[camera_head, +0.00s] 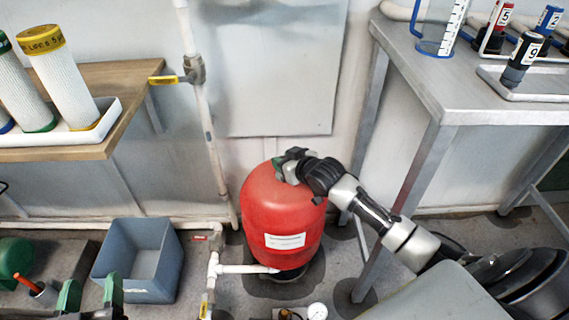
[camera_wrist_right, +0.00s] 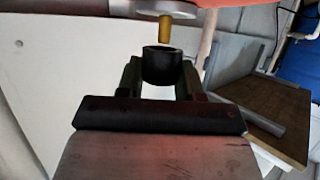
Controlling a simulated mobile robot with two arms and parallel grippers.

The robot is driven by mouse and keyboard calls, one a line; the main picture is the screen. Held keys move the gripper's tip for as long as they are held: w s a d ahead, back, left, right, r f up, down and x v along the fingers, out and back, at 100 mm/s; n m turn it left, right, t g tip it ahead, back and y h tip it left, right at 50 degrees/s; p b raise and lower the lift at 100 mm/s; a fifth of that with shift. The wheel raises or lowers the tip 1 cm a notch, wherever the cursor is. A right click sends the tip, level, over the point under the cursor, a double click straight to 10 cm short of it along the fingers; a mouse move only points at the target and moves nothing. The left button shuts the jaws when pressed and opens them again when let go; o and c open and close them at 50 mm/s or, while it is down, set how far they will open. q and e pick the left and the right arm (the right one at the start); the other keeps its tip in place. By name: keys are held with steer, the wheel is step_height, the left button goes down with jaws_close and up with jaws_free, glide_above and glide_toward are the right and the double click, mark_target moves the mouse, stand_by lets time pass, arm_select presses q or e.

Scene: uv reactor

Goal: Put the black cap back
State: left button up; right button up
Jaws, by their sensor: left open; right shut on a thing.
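In the right wrist view, the black cap (camera_wrist_right: 162,68) is held between the fingers of my right gripper (camera_wrist_right: 160,80), which is shut on it. A brass stem (camera_wrist_right: 165,28) under a grey disc lies just beyond the cap's open end, and the two look apart. In the head view, my right gripper (camera_head: 285,165) is at the top of the red tank (camera_head: 265,215); the cap cannot be made out there. My left gripper (camera_head: 92,293) is open at the bottom left, with green fingertips and nothing visible between them.
A blue-grey bin (camera_head: 140,262) stands on the floor left of the tank. White pipes (camera_head: 210,150) run beside it. A wooden table (camera_head: 125,85) is at left. A metal table (camera_head: 440,80) with a jug (camera_head: 437,30) and several numbered bottles is at right.

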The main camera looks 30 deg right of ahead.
arm_select(q)
steer(key=shift+r, duration=0.25)
arm_select(e)
steer(key=shift+f, duration=0.15)
steer(key=shift+f, duration=0.6)
arm_select(q)
steer(key=shift+r+h, duration=0.1)
steer(key=shift+h, duration=0.2)
arm_select(e)
steer(key=o, duration=1)
steer(key=shift+c, duration=0.2)
steer(key=shift+r, duration=0.15)
